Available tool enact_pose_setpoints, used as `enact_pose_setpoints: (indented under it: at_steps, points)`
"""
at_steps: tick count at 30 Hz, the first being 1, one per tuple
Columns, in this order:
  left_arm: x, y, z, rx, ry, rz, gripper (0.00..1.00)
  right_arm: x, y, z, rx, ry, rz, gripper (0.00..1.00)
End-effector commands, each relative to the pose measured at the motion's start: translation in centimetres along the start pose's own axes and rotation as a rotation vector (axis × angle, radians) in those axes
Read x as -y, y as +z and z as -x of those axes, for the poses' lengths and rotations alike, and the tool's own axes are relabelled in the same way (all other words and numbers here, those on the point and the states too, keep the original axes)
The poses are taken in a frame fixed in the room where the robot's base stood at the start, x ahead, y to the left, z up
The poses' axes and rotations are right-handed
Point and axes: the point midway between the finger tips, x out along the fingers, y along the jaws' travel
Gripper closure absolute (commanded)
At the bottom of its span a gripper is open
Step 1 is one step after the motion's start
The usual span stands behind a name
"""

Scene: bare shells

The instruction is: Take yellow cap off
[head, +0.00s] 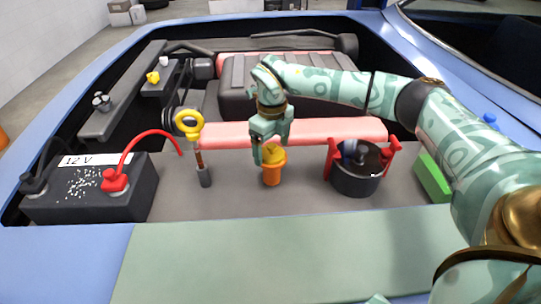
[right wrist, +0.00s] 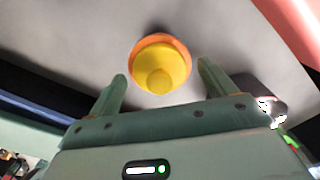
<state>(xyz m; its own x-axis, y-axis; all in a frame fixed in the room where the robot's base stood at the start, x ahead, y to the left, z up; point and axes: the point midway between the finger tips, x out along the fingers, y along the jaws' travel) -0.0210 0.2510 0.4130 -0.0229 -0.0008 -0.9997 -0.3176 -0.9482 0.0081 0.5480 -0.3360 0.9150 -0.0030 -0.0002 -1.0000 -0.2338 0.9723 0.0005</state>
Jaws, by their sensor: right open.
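The yellow cap (head: 275,158) sits on top of an orange neck (head: 272,178) that stands upright on the grey deck of the engine bay. In the right wrist view the round yellow cap (right wrist: 160,68) with its raised knob shows from above, inside an orange rim. My right gripper (head: 269,152) points down over the cap and partly hides it. In the right wrist view my right gripper (right wrist: 161,73) is open, with one finger on each side of the cap and a gap to each. My left gripper is not in view.
A black 12 V battery (head: 130,198) with a red cable stands at left. A yellow-ringed dipstick (head: 188,123) is left of the cap. A dark round reservoir with red clamps (head: 355,183) and a green block (head: 432,178) are at right. A pink bar (head: 225,134) runs behind.

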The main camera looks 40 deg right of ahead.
Motion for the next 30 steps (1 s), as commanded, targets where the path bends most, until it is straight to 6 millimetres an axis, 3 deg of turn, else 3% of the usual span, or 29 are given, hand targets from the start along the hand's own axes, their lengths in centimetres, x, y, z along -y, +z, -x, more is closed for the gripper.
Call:
enact_pose_setpoints:
  at_steps: [3,9,22,30]
  points:
    - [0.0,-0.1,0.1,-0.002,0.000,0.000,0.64,0.0,0.0,0.2,0.002,0.000,0.000,0.17]
    - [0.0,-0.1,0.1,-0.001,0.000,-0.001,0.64,0.0,0.0,0.2,0.002,0.000,-0.001,0.65]
    - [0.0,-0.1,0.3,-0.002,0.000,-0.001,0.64,0.0,0.0,0.8,0.003,-0.001,-0.001,0.65]
    - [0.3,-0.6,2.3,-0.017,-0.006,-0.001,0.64,-0.6,-0.3,4.8,0.007,0.000,0.003,0.65]
